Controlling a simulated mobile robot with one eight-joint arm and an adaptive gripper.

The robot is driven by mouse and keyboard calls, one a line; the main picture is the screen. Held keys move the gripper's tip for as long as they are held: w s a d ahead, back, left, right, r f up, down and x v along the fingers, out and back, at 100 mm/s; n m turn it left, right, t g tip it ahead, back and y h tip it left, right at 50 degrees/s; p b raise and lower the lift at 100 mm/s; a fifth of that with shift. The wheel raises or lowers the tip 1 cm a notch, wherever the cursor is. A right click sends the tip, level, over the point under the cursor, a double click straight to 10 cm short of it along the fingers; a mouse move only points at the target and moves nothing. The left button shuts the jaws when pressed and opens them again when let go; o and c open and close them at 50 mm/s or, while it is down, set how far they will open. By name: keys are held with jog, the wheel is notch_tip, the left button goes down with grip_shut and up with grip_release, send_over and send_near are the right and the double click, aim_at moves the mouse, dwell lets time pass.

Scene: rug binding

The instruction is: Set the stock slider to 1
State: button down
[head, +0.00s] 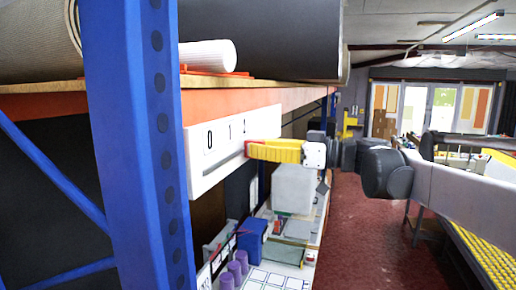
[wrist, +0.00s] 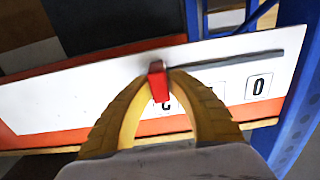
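The stock slider is a white panel (head: 213,175) on the shelf's side, with a dark slot and a row of marks. The 0 and 1 read clearly in the head view; a third mark to their right is unclear. The slider's red knob (wrist: 159,84) is at the slot's left end in the wrist view, the end away from the 0 (wrist: 258,87). It stands by the third mark, partly covered. My gripper (head: 250,149) has yellow fingers closed around the knob; they also show in the wrist view (wrist: 158,78). A finger hides most of the middle mark there.
A blue shelf upright (head: 135,150) stands left of the panel. An orange beam (head: 270,98) runs above it, bearing rolls. Below are a white box (head: 294,189) and purple cylinders (head: 235,272). Red floor (head: 350,240) is open to the right.

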aim_at(230, 155)
jog(key=shift+s, duration=0.1)
jog(key=s+a, duration=0.1)
jog(key=s, duration=0.4)
jog(key=s+a, duration=0.1)
jog(key=s, duration=0.1)
jog(key=shift+s+a+b, duration=0.25)
jog(key=shift+a+b, duration=0.05)
jog(key=shift+a, duration=0.05)
jog(key=shift+w, duration=0.1)
jog(key=c, duration=1.3)
grip_release()
jog(key=shift+a, duration=0.1)
jog(key=v, duration=1.2)
